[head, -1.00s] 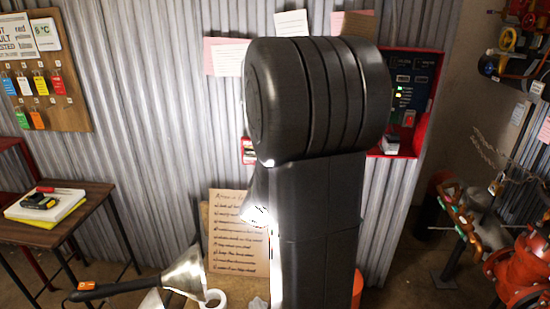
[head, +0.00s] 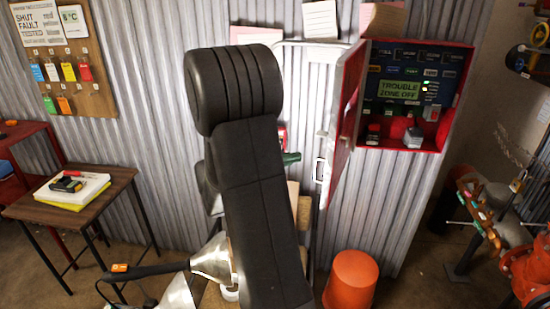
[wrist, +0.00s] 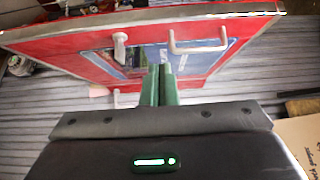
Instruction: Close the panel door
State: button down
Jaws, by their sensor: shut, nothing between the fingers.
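The red panel (head: 372,125) on the corrugated wall stands open, showing its dark control face with a lit "TROUBLE ZONE OFF" display (head: 398,91). Its red door (head: 347,100) is hinged on the left and sticks out from the wall, seen nearly edge-on. The door's outer face, with a pale handle (wrist: 198,45) and a pale latch (wrist: 120,46), fills the upper wrist view. My gripper (wrist: 163,84), with green fingers, is shut and empty, pointing at that face. In the head view my gripper (head: 291,158) shows left of the door, partly behind my arm. I cannot tell whether it touches.
An orange bucket (head: 351,280) stands on the floor below the panel. A small wooden table (head: 110,190) is at left, and a metal lamp (head: 212,260) is low beside my arm. Valves and red pipework (head: 530,265) are at right. The space before the panel's opening looks clear.

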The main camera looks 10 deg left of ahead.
jog(key=d+p, duration=0.1)
jog(key=d, duration=0.5)
jog(key=shift+p, duration=0.4)
